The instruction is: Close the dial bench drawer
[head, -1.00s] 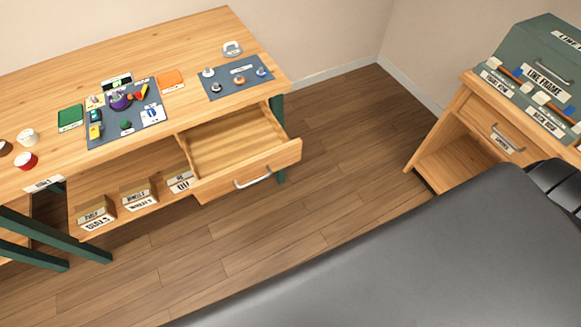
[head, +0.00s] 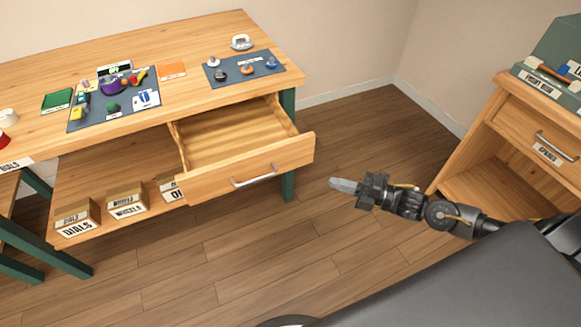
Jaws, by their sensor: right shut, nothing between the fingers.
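The dial bench (head: 200,40) is a wooden table with green legs at the left. Its drawer (head: 250,166) is pulled out and looks empty inside. The drawer front has a silver bar handle (head: 254,177). My right gripper (head: 335,184) is shut and empty. It is in the air over the floor, to the right of the drawer front and apart from it, pointing left. My left gripper does not show.
A blue-grey mat (head: 244,70) with small parts and another mat (head: 110,106) lie on the benchtop. Labelled boxes (head: 127,203) stand on the lower shelf. A wooden cabinet (head: 515,135) stands at the right. Floor (head: 330,120) between bench and cabinet is clear.

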